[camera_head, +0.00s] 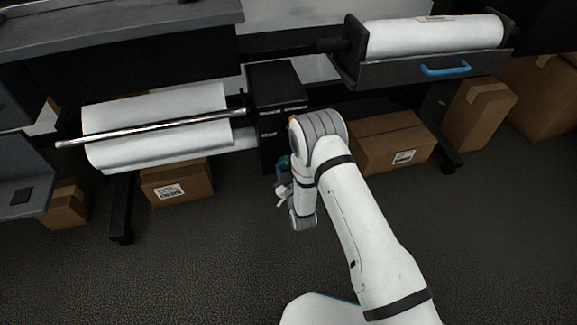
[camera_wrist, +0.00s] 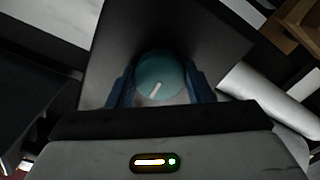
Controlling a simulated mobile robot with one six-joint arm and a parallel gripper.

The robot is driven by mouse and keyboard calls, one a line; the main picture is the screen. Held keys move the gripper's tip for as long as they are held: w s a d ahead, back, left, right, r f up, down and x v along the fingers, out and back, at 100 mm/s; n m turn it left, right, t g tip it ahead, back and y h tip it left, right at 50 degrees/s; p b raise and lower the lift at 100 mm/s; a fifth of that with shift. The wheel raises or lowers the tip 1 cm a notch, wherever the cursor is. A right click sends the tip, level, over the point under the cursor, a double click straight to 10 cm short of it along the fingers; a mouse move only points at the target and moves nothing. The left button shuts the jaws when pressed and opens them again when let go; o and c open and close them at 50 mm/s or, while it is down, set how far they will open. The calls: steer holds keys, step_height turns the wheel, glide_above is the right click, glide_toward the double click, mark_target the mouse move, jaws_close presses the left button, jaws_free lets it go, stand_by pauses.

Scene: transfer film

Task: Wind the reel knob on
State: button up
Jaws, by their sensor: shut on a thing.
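The reel knob (camera_wrist: 158,76) is a round teal dial with a white pointer line. In the wrist view the line runs from near the knob's middle down and slightly left. My gripper (camera_wrist: 160,88) is shut on the knob, with one blue finger on its left side and one on its right. In the head view my gripper (camera_head: 282,165) is at the front of the black reel housing (camera_head: 277,90). The knob is hard to tell from the blue fingers there.
A white film roll (camera_head: 160,140) with a metal bar (camera_head: 150,132) lies left of the housing. Another white roll (camera_head: 435,36) sits in a drawer with a blue handle (camera_head: 445,69) at upper right. Cardboard boxes (camera_head: 393,143) stand underneath. The dark floor in front is clear.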

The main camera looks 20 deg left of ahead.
steer(key=c, duration=0.3)
steer(key=shift+d, duration=0.2)
steer(key=shift+a, duration=0.1)
steer(key=shift+w+m, duration=0.1)
steer(key=shift+m, duration=0.2)
steer(key=m+b, duration=0.1)
steer(key=m, duration=0.1)
steer(key=shift+m, duration=0.3)
steer(key=m+b, duration=0.2)
steer(key=m, duration=0.2)
steer(key=shift+w+r+m, duration=0.1)
steer(key=shift+r+m, duration=0.05)
steer(key=shift+m, duration=0.15)
steer(key=m+b, duration=0.1)
steer(key=m, duration=0.3)
steer(key=shift+m+b, duration=0.95)
steer(key=shift+m, duration=1.55)
